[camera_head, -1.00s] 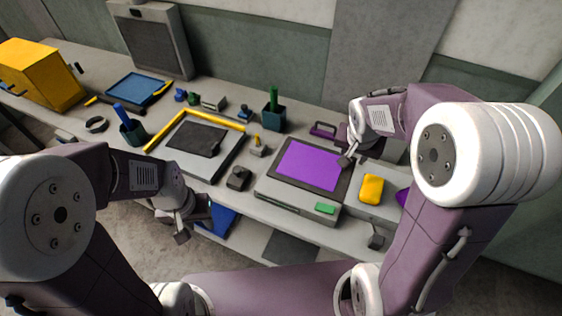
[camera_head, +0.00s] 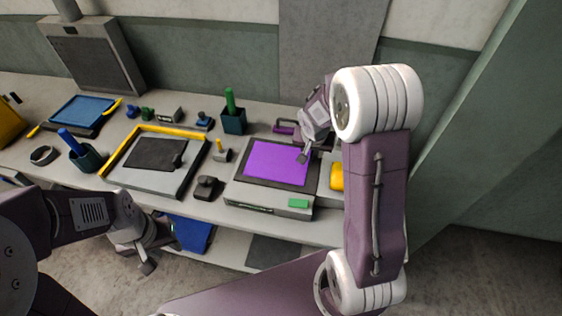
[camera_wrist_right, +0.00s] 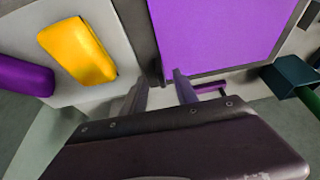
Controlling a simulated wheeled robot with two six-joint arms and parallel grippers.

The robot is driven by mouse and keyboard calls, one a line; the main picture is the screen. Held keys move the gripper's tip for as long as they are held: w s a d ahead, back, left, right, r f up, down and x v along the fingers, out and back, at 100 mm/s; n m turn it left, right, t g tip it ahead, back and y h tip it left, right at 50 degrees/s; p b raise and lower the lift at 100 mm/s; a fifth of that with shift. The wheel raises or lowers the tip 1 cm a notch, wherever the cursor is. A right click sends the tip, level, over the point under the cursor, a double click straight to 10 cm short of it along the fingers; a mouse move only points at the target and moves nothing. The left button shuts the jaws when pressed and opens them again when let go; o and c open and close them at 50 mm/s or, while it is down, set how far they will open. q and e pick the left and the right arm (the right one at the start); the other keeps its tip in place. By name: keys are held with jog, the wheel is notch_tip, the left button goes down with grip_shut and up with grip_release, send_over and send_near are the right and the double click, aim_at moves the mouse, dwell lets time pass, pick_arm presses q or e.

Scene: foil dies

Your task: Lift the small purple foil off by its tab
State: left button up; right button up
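The purple foil (camera_head: 272,163) lies flat on the dark top of a grey press-like box (camera_head: 268,203). It also shows in the wrist view (camera_wrist_right: 215,35). My right gripper (camera_head: 304,156) is at the foil's far right corner in the head view. In the wrist view its two fingers (camera_wrist_right: 160,90) stand apart with nothing visible between them, just beside the foil's edge. I cannot make out the foil's tab; the fingers may hide it. My left gripper (camera_head: 146,265) hangs in front of the bench, away from the foil, its fingers too small to read.
A yellow block (camera_wrist_right: 77,50) and a purple block (camera_wrist_right: 25,76) lie beside the box. A purple handle (camera_head: 284,127) and a dark cup with a green stick (camera_head: 233,120) stand behind it. A yellow-edged tray (camera_head: 150,172) is to the left.

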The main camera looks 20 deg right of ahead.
jog(key=shift+x, duration=0.9)
jog(key=shift+r, duration=0.15)
grip_shut()
dwell(0.5)
